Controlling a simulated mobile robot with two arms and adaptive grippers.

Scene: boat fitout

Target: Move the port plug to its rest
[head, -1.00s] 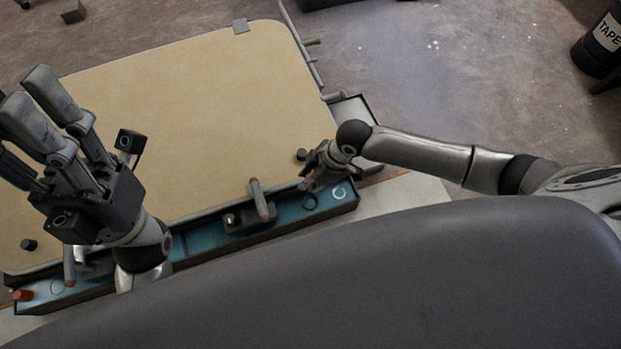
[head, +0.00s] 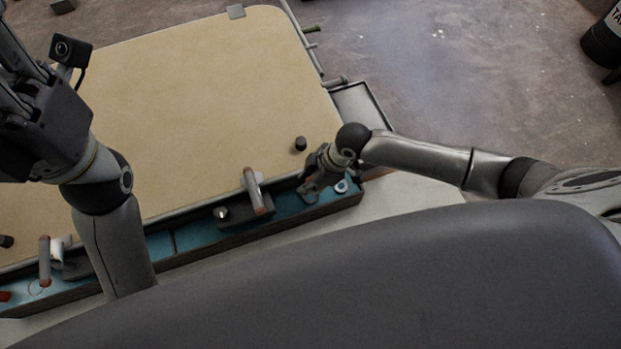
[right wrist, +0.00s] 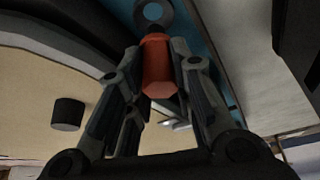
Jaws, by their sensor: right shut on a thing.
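My right gripper (head: 309,190) is low over the right end of the blue tray (head: 292,203). In the right wrist view its fingers (right wrist: 158,54) are shut on a red-orange plug (right wrist: 157,72), which I take for the port plug. The plug is hidden in the head view. A pale ring (head: 341,187) marks the tray just right of the gripper; a grey ring (right wrist: 168,16) shows beyond the plug in the wrist view. I cannot tell whether the plug touches the tray. My left gripper (head: 14,75) is at the upper left, its fingertips cut off by the frame.
A dark block with a grey, orange-ended handle (head: 253,190) stands in the tray left of my right gripper. A similar handle (head: 45,262) is at the left end. A small dark cylinder (head: 300,143) stands on the tan board (head: 190,115), which is largely clear.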

